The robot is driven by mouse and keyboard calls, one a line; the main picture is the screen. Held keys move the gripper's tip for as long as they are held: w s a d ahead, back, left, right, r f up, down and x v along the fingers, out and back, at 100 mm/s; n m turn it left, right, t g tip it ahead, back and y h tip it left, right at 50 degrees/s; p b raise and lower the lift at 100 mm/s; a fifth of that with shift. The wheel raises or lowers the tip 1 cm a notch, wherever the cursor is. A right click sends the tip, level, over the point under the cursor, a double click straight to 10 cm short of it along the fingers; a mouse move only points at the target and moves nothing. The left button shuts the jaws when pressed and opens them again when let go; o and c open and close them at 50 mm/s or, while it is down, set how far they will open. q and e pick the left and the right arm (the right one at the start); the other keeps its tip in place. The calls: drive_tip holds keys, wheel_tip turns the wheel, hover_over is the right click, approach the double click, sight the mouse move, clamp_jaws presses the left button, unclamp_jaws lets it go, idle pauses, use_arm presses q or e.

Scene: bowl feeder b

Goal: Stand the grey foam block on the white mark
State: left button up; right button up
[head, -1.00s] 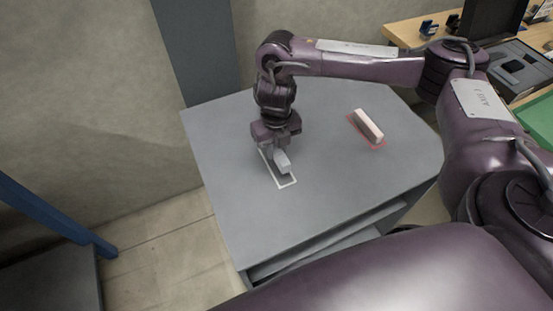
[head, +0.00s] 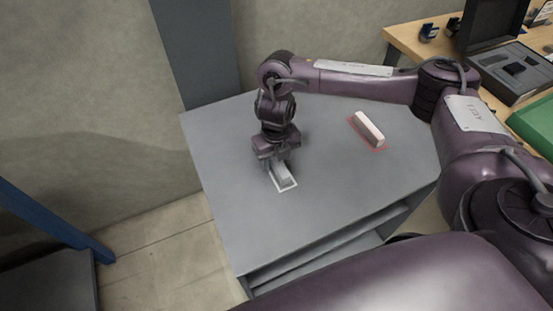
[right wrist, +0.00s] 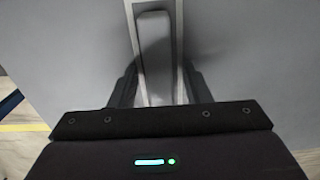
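The grey foam block (head: 283,173) is inside the white mark (head: 288,188), a rectangular outline on the grey table top. It looks long and low, lying along the outline. In the right wrist view the block (right wrist: 155,50) shows between the long white lines of the mark (right wrist: 178,40). My right gripper (head: 276,163) is low over the far end of the block. In the right wrist view its dark fingers (right wrist: 160,88) stand apart on either side, with gaps to the block, so it looks open. My left gripper is not in view.
A cream block (head: 369,128) lies on a red-outlined mark (head: 379,149) at the table's right. The grey table (head: 240,220) is clear in front. A wooden bench (head: 405,35) with a black case (head: 515,70) and a green tray (head: 540,125) stands at the right.

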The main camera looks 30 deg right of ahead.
sight(276, 161)
drive_tip(key=shift+r, duration=0.3)
wheel_tip(276, 161, up, 5)
drive_tip(key=shift+w+f+p, duration=0.1)
drive_tip(key=shift+w+p, duration=0.05)
drive_tip(key=shift+p, duration=1)
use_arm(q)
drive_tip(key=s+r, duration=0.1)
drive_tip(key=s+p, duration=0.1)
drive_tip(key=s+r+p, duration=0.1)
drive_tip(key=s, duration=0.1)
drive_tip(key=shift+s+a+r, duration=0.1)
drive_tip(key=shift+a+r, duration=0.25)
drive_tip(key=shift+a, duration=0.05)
use_arm(e)
wheel_tip(276, 161, up, 7)
drive_tip(key=shift+s+f, duration=0.1)
drive_tip(key=shift+s, duration=0.1)
